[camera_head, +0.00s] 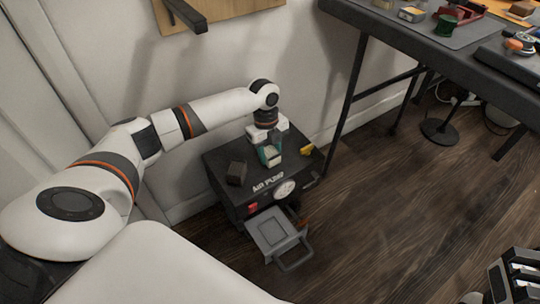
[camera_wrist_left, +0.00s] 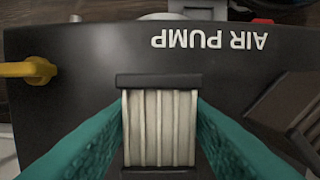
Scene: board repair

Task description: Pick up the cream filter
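The cream filter (camera_wrist_left: 159,130) is a pleated block with a dark end frame. In the left wrist view it is over the dark top of the air pump (camera_wrist_left: 85,75), and in the head view it is largely hidden by the gripper. My left gripper (camera_head: 269,158) points down at the pump top. Its teal fingers, also in the left wrist view (camera_wrist_left: 160,115), stand on either side of the filter, very close to it. I cannot tell whether they press on it or whether it is lifted. My right gripper (camera_head: 515,277) is at the lower right edge, partly cut off.
A dark block (camera_head: 236,173) and a yellow fitting (camera_head: 307,150) are on the pump (camera_head: 225,195). A grey tray with a handle (camera_head: 276,234) sticks out in front. A cluttered workbench (camera_head: 400,32) is at upper right; the wooden floor (camera_head: 400,220) is mostly clear.

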